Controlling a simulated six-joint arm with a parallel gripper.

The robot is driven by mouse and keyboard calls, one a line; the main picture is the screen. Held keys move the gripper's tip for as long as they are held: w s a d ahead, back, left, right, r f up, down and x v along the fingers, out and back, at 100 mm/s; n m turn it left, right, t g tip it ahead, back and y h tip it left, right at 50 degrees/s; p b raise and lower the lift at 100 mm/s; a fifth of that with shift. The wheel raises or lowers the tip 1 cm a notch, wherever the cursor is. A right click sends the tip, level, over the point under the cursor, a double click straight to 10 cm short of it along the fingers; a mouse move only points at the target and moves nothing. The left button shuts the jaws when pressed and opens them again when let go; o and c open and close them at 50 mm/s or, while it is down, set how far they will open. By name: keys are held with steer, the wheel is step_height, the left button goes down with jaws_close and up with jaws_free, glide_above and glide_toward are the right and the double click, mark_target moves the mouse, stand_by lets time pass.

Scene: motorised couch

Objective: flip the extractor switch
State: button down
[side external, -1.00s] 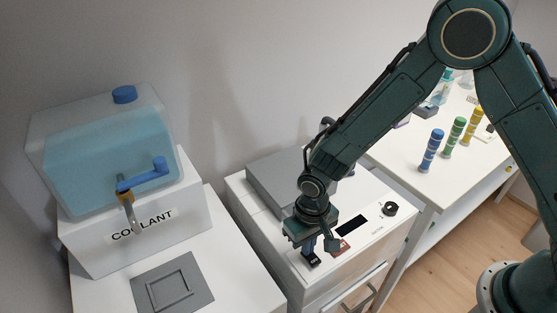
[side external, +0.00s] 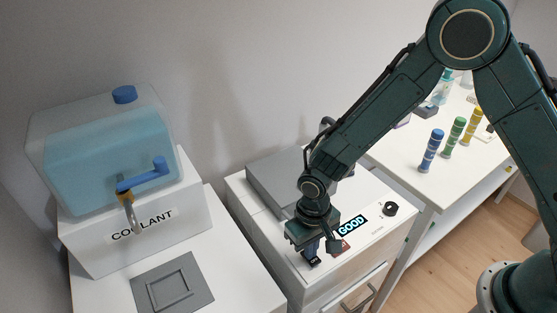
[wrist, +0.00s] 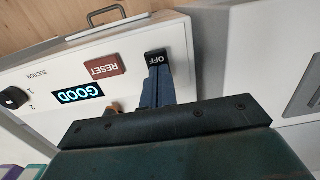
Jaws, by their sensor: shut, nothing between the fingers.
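The switch (wrist: 156,57) is a small black rocker marked OFF, at the edge of a white cabinet's top panel. In the side view the switch (side external: 314,261) shows partly, just below the fingers. My gripper (wrist: 157,80) is shut with nothing in it. Its fingertips are right at the switch and look to be touching or almost touching it; the exact contact is hidden. In the side view my gripper (side external: 310,252) points down over the front left of the panel. The display (side external: 352,225) is lit and reads GOOD; it also shows in the wrist view (wrist: 77,94).
A red RESET button (wrist: 105,68) lies beside the switch. A black dial marked SUCTION (wrist: 13,98) is farther along the panel. A grey raised block (side external: 278,180) stands behind my gripper. The coolant tank (side external: 105,165) is at the left, vials (side external: 431,150) at the right.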

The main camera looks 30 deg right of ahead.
steer(key=shift+s+r, duration=0.15)
steer(key=shift+s, duration=0.1)
steer(key=shift+r, duration=0.1)
stand_by(0.3)
step_height(320, 180, up, 14)
steer(key=w, duration=0.3)
steer(key=shift+f, duration=0.25)
stand_by(0.4)
